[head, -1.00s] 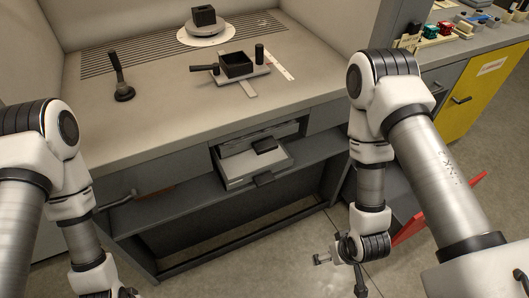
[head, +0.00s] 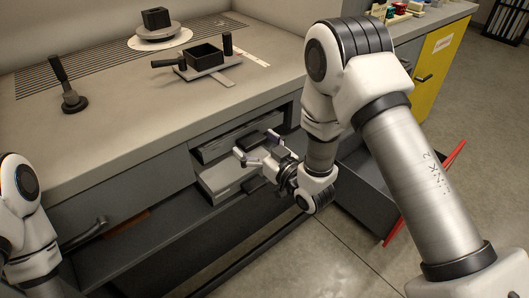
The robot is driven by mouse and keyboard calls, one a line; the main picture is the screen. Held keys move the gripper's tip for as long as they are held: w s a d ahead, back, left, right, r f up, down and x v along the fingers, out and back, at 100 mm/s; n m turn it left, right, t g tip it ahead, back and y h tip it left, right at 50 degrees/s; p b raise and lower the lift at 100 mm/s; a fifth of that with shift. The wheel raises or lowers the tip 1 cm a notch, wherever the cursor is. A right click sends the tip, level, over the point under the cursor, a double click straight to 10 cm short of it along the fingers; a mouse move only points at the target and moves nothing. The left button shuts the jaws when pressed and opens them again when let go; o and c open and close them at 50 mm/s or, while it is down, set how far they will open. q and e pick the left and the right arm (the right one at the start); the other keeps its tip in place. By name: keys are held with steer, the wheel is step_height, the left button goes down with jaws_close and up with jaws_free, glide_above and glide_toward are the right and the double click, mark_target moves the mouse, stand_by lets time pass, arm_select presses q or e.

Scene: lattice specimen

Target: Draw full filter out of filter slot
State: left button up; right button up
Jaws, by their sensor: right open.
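A pale grey box-shaped unit (head: 222,180), likely the filter or its drawer, sits in the slot opening (head: 205,153) below the worktop. A flatter grey panel (head: 228,146) with a dark handle shows above it, deeper in the opening. I cannot tell which of the two is the filter. My right gripper (head: 254,145) is in front of the opening, fingers spread near the upper dark handle. It covers part of the unit's right side, and I cannot tell whether it touches anything. My left arm shows at the left edge; its gripper is out of view.
On the worktop stand a black open box on a plate (head: 205,55), an upright black lever (head: 70,88) and a black block on a round base (head: 156,20). A dark drawer with red edges (head: 380,195) stands open at the right. Floor is clear at lower right.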

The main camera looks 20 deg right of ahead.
steer(key=shift+w, duration=0.2)
steer(key=c, duration=1.5)
steer(key=o, duration=0.8)
steer(key=c, duration=0.4)
